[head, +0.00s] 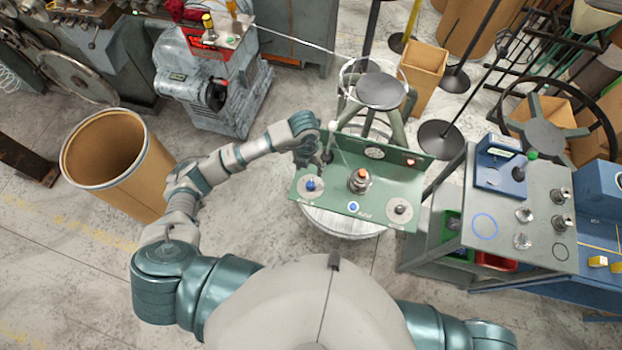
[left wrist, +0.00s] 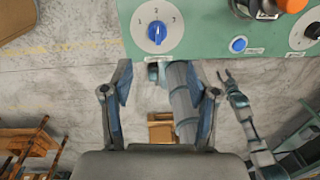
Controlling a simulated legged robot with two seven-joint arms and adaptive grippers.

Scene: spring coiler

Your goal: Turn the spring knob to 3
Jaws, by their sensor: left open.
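A green control panel (head: 345,195) stands ahead of me. At its left end a blue knob (head: 310,184) sits on a pale round dial, and this knob also shows in the left wrist view (left wrist: 156,32). The dial carries 1, 2 and 3, and the knob's white mark points up, about at 2. A dark knob (head: 400,209) sits on a second dial at the right. Which one is labelled spring I cannot read. My left gripper (left wrist: 160,68) is open and empty, its fingertips apart from the blue knob. My right gripper (left wrist: 227,77) looks open, away from the panel.
An orange-topped post (head: 361,177) and a blue button (head: 353,207) sit between the dials. A grey table (head: 545,225) stands right of the panel. A brown drum (head: 105,150) stands at the left.

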